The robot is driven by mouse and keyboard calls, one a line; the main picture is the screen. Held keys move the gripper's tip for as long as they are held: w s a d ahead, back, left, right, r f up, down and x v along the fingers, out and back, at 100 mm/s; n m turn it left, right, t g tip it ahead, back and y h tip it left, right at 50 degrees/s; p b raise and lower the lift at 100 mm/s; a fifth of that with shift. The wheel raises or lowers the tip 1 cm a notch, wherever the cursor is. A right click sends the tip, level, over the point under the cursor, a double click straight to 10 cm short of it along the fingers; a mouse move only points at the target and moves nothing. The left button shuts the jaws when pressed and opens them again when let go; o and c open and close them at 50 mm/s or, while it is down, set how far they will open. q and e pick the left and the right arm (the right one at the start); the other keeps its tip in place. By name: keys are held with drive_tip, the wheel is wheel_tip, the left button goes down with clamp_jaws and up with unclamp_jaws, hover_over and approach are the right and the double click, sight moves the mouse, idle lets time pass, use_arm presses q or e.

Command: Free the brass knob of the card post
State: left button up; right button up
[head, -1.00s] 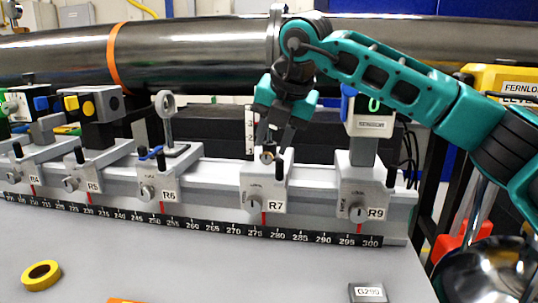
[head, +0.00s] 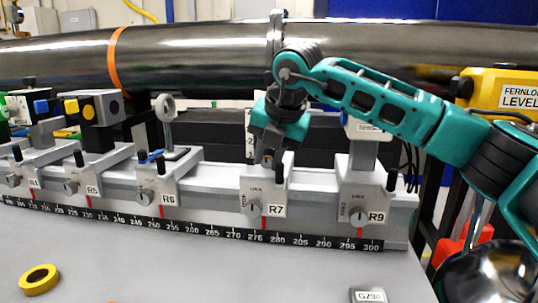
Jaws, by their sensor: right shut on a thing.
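My right gripper (head: 267,158) points down at the top of the grey carrier marked R7 (head: 263,188). Its fingers are shut at the spot where the small brass knob of the card post was showing. The knob is now hidden behind the fingers, and so is most of the post. A narrow white card (head: 249,141) with marks shows just left of the gripper, partly covered by it. A black lever (head: 280,172) stands to the right of the fingertips. My left gripper is not in view.
Carriers R6 (head: 160,185) with a ring holder (head: 166,108) and R9 (head: 362,190) with a tall post flank R7 on the scaled rail. A large steel pipe (head: 190,62) runs behind. A yellow ring (head: 39,280) and a labelled grey block (head: 368,295) lie on the bench.

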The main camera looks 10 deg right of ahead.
drive_tip(key=shift+a+r+h+p, duration=0.15)
drive_tip(key=shift+r+h+p, duration=0.15)
drive_tip(key=shift+p, duration=0.45)
clamp_jaws()
drive_tip(key=g+h+p, duration=0.1)
drive_tip(key=p, duration=0.1)
drive_tip(key=n+g+h+p, duration=0.1)
drive_tip(key=h+p, duration=0.1)
drive_tip(key=p, duration=0.1)
drive_tip(key=shift+w+a+h, duration=0.2)
drive_tip(key=shift+a+h, duration=0.1)
drive_tip(key=shift+a, duration=0.05)
drive_tip(key=shift+h+p, duration=0.3)
drive_tip(key=shift+p, duration=0.3)
drive_tip(key=shift+w+a+f+g+h+p, duration=0.1)
drive_tip(key=shift+a+f+g+h+p, duration=0.15)
drive_tip(key=shift+h+p, duration=0.45)
drive_tip(key=shift+d, duration=0.1)
drive_tip(key=o, duration=0.7)
unclamp_jaws()
